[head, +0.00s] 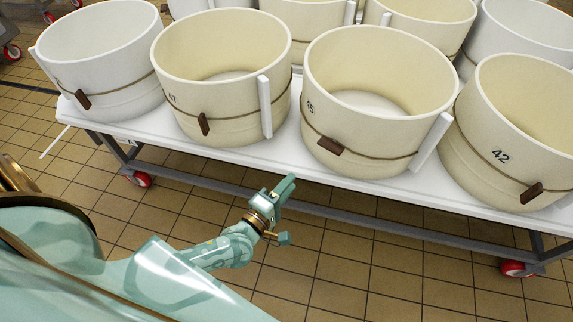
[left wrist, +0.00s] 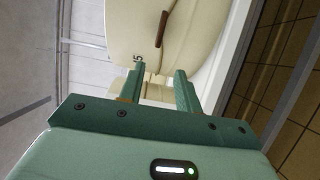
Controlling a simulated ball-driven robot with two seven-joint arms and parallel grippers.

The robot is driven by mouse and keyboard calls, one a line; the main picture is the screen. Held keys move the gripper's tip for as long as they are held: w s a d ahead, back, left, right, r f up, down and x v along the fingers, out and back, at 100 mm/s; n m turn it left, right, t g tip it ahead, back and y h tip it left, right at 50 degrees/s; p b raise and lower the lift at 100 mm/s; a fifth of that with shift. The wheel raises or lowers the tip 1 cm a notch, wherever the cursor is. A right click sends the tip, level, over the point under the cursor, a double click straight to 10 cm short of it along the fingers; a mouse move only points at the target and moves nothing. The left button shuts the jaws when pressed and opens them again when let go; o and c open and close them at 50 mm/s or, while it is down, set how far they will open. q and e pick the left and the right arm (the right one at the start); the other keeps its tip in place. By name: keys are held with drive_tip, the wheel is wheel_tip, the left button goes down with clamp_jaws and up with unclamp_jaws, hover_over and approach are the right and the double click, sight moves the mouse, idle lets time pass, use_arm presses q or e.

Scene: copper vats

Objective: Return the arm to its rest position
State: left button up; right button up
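My left gripper (head: 284,188) is at the end of my pale green arm, low in the middle of the head view. It is in front of the white table's near edge and appears empty. In the left wrist view its two green fingers (left wrist: 158,82) stand apart with nothing between them. Beyond the fingers is a cream vat (left wrist: 190,40) with a brown tag; I cannot tell how far off it is. My right gripper is not in view.
Cream vats (head: 375,75) and a white vat (head: 100,60) stand in rows on a white-topped wheeled table (head: 290,152). Red casters (head: 141,180) show under it. The tiled floor (head: 350,265) in front of the table is clear.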

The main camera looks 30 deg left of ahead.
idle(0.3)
